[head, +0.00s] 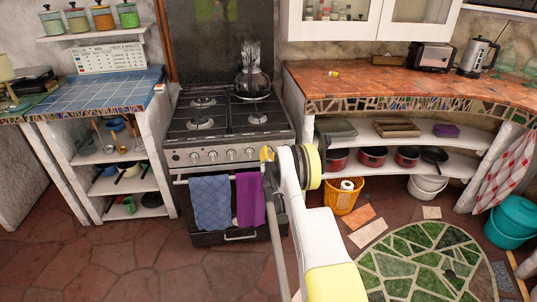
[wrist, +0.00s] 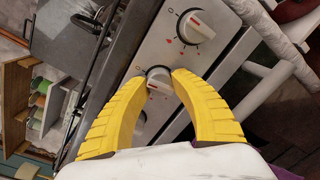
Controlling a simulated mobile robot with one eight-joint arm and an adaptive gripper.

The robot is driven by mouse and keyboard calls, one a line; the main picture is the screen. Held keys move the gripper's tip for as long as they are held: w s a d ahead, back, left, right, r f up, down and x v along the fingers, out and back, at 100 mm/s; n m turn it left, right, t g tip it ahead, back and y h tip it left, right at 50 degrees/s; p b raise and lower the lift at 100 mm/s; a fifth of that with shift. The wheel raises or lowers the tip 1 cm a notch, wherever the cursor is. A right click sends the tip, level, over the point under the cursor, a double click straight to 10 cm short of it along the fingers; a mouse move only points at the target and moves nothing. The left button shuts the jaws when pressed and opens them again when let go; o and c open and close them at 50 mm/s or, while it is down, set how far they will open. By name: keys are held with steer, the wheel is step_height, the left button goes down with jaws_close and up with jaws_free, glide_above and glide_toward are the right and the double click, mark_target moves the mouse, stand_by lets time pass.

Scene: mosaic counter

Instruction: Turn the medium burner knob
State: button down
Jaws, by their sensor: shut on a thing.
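The stove (head: 225,130) has a row of round white-and-grey knobs (head: 231,155) along its front panel. My gripper (head: 267,154) is at the right end of this row, and its yellow fingers hide what is behind them there. In the wrist view, the two yellow fingers (wrist: 158,73) are closed on either side of a burner knob (wrist: 157,82), touching it. A second knob (wrist: 195,25) with red marks around it sits clear of the fingers above, and part of another knob (wrist: 139,119) shows below. I cannot tell from the markings which burner the held knob serves.
A blue towel (head: 210,203) and a purple towel (head: 250,198) hang on the oven door below the knobs. A kettle (head: 252,84) stands at the back of the hob. A counter with open shelves (head: 345,160) is to the right, with an orange basket (head: 343,198) beneath.

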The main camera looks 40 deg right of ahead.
steer(key=shift+r+m, duration=0.1)
steer(key=shift+m, duration=0.7)
steer(key=c, duration=1)
jaws_free()
steer(key=v, duration=0.7)
steer(key=shift+s+a, duration=0.15)
steer(key=shift+s, duration=0.05)
